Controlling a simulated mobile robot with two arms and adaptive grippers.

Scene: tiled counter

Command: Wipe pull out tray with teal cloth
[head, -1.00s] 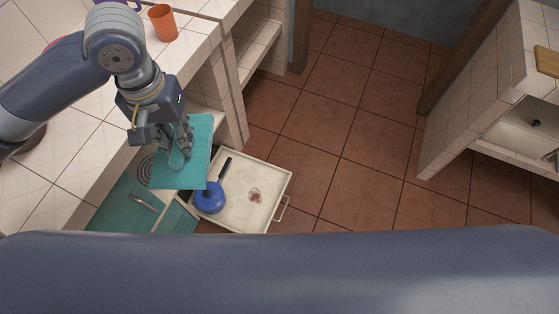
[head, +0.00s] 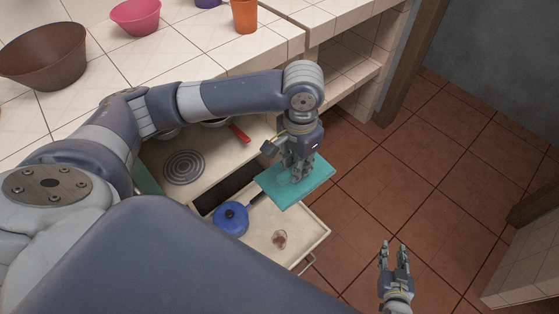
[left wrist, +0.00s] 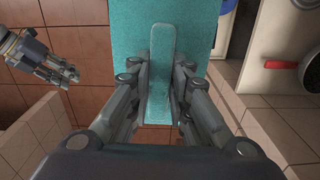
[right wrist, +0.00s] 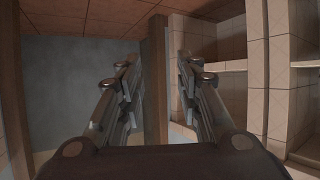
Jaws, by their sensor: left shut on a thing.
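The teal cloth (head: 312,186) is a flat rectangle held by my left gripper (head: 293,178), above the back right part of the pull-out tray (head: 314,227). In the left wrist view the cloth (left wrist: 125,25) lies between the closed fingers (left wrist: 160,85), with a raised strip pinched in them. The tray is a cream drawer pulled out below the counter, partly hidden by the cloth and my arm. A brownish-red stain (head: 279,239) shows on its floor. My right gripper (head: 394,246) is open and empty over the tiled floor, right of the tray; it also shows open in the right wrist view (right wrist: 158,70).
A blue lidded pan (head: 231,218) sits in the tray, its dark handle reaching towards the cloth. A stove coil (head: 183,167) and a red-handled pan (head: 240,133) are behind. An orange cup (head: 244,16), pink bowl (head: 136,16) and brown bowl (head: 43,52) stand on the counter.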

